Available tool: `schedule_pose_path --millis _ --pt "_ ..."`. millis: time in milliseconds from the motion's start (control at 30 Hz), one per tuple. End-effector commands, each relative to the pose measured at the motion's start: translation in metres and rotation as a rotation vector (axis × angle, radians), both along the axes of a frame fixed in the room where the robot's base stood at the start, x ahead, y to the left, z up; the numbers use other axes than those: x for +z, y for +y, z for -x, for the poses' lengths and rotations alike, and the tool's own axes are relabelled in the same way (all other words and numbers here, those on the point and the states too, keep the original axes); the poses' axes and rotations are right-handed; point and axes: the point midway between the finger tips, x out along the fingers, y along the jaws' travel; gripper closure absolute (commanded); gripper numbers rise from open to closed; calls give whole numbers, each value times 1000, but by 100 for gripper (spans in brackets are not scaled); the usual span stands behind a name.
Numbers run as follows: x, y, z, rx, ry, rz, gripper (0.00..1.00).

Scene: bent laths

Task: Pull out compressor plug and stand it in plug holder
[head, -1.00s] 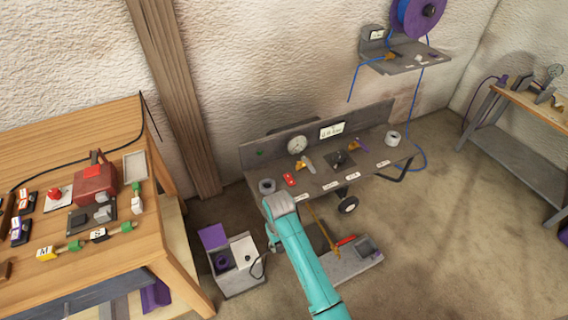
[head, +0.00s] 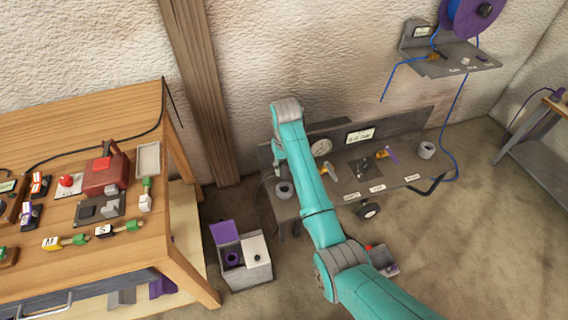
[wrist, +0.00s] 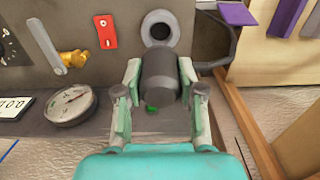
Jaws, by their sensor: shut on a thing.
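The wrist view shows my gripper (wrist: 160,72) shut on a dark grey cylindrical plug (wrist: 158,78), with one finger on each side. A grey ring-shaped holder with a dark opening (wrist: 160,27) sits just beyond the plug on the compressor's grey top (wrist: 128,12). They look apart in the picture, but the height gap cannot be judged. In the head view, the holder (head: 284,190) stands at the left end of the compressor; my arm hides the gripper and plug.
On the compressor are a round gauge (wrist: 70,105), a brass-coloured valve (wrist: 72,60) and a red part (wrist: 105,30). A grey box with a purple lid (head: 225,232) stands on the floor at left. A wooden bench (head: 120,250) with several items is farther left.

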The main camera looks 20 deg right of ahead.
Motion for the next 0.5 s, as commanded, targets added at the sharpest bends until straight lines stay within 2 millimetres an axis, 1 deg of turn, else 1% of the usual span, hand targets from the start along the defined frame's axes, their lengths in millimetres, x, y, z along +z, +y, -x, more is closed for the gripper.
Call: schedule_pose_path --millis 500 --pt "-42 0 1 0 1 0 100"
